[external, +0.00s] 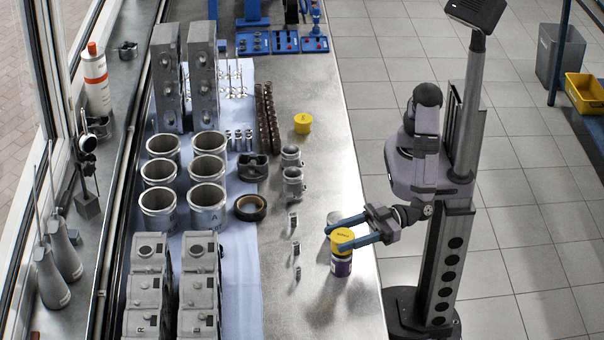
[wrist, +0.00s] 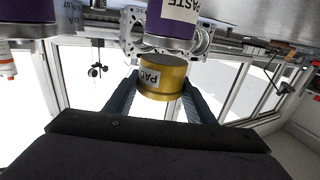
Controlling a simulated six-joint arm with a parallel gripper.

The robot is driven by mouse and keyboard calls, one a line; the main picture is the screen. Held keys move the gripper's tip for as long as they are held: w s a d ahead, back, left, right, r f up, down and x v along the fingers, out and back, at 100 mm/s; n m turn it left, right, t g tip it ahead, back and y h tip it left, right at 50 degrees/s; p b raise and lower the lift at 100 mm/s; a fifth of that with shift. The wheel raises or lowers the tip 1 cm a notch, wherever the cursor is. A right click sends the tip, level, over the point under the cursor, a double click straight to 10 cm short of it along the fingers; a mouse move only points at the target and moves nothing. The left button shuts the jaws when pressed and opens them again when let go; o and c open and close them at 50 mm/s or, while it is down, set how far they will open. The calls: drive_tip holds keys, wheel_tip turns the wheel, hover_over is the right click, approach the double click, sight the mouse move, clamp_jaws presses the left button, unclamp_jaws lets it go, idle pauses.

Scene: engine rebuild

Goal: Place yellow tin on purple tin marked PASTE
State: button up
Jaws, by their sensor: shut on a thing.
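My gripper (external: 334,238) is shut on a yellow tin (external: 342,236), with one blue finger on each side of it. In the wrist view the yellow tin (wrist: 162,79) sits between the fingers and carries a white label with dark letters. A purple tin (external: 341,267) stands on the bench directly below the yellow tin in the external view. In the wrist view the purple tin (wrist: 172,25) shows a white label reading PASTE and lines up with the yellow tin. I cannot tell whether the two tins touch.
Another yellow tin (external: 303,123) stands farther back on the bench. A greyish round thing (external: 334,216) is partly hidden behind my gripper. Another purple tin (wrist: 28,12) shows in the wrist view. Small metal parts (external: 295,247) stand to the left. The bench front is clear.

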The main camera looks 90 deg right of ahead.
drive_tip(key=shift+f, duration=0.6)
drive_tip(key=shift+f, duration=0.1)
drive_tip(key=o, duration=1.1)
drive_tip(key=shift+f, duration=0.1)
drive_tip(key=shift+r, duration=0.25)
drive_tip(key=shift+s+d+f, duration=0.1)
drive_tip(key=shift+s+f, duration=0.05)
drive_tip(key=shift+s, duration=0.25)
drive_tip(key=b+v, duration=0.2)
drive_tip(key=v, duration=0.9)
drive_tip(key=shift+d, duration=0.1)
